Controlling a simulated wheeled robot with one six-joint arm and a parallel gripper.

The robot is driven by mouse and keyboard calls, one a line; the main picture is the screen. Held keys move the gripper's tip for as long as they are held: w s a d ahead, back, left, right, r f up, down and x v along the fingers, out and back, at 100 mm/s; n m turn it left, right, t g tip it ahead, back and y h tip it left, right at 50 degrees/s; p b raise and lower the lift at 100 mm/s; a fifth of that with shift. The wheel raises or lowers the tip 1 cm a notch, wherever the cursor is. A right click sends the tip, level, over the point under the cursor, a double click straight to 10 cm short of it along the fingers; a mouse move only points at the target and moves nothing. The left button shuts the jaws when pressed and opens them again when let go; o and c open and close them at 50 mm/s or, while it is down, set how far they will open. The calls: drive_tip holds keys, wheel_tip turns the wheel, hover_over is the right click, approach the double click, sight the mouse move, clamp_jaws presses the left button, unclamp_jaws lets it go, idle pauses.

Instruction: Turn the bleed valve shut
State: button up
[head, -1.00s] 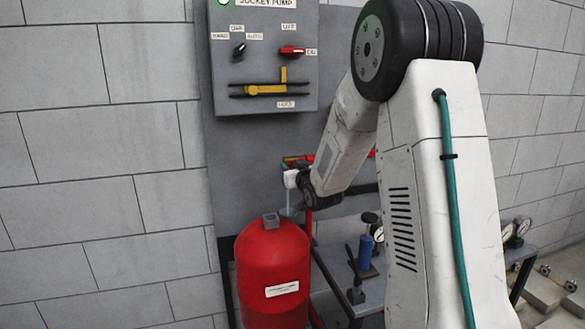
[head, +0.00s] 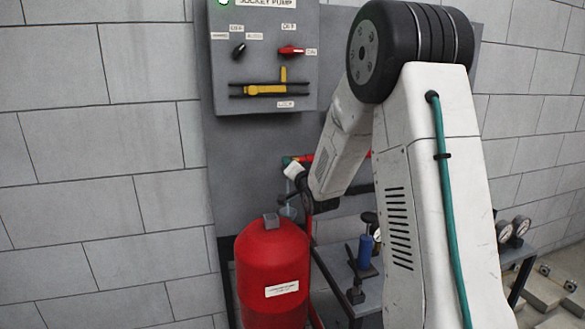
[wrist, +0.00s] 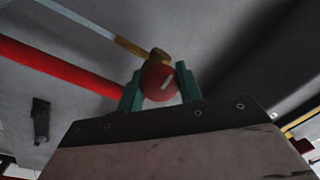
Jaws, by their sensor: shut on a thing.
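The bleed valve shows in the wrist view as a round red knob (wrist: 159,84) with a white mark on its face, and a brass body (wrist: 158,56) behind it. My gripper (wrist: 160,79) has its two teal fingers on either side of the knob and is shut on it. In the head view my gripper (head: 286,161) is at the red pipe in front of the grey panel, tilted up to the left. The knob is too small and covered to make out there.
A red pipe (wrist: 60,68) runs beside the valve. A red tank (head: 271,262) stands below my gripper. The jockey pump box (head: 265,60) hangs above it. A blue cylinder (head: 365,250) and gauges (head: 512,231) stand to the right.

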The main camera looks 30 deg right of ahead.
drive_tip(key=m, duration=0.4)
drive_tip(key=shift+m, duration=0.4)
drive_tip(key=m+h, duration=0.1)
drive_tip(key=m, duration=0.8)
drive_tip(key=shift+m, duration=0.4)
drive_tip(key=shift+m+g+h, duration=0.3)
drive_tip(key=shift+m+h, duration=0.2)
drive_tip(key=shift+m, duration=1.8)
drive_tip(key=o, duration=1)
